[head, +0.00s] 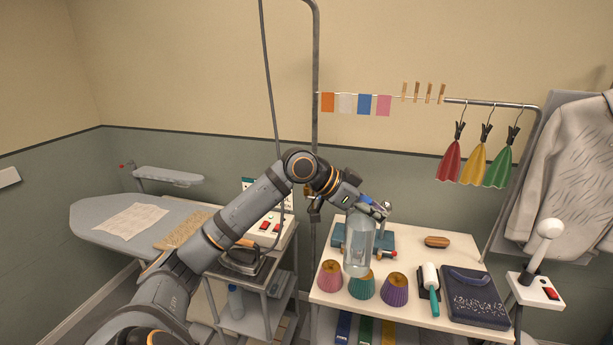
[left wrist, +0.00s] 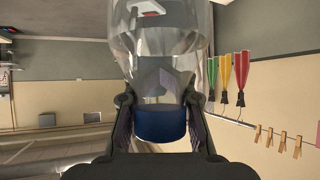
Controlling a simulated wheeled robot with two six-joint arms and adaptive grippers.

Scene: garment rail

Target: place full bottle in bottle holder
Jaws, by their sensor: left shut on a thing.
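My left gripper (head: 372,208) is shut on a clear bottle (head: 358,246) by its neck, near the blue cap. The bottle hangs roughly upright above the white table on the right, in front of a teal device. In the left wrist view the two fingers (left wrist: 160,108) sit on either side of the neck by the blue cap (left wrist: 160,122), and the clear body (left wrist: 160,45) extends away. I cannot tell the liquid level. No bottle holder is clearly recognisable; the teal device (head: 378,240) with red and orange ends is partly hidden by the bottle. My right gripper is out of view.
An iron (head: 242,260) sits on a left cart; another bottle (head: 235,301) is below.

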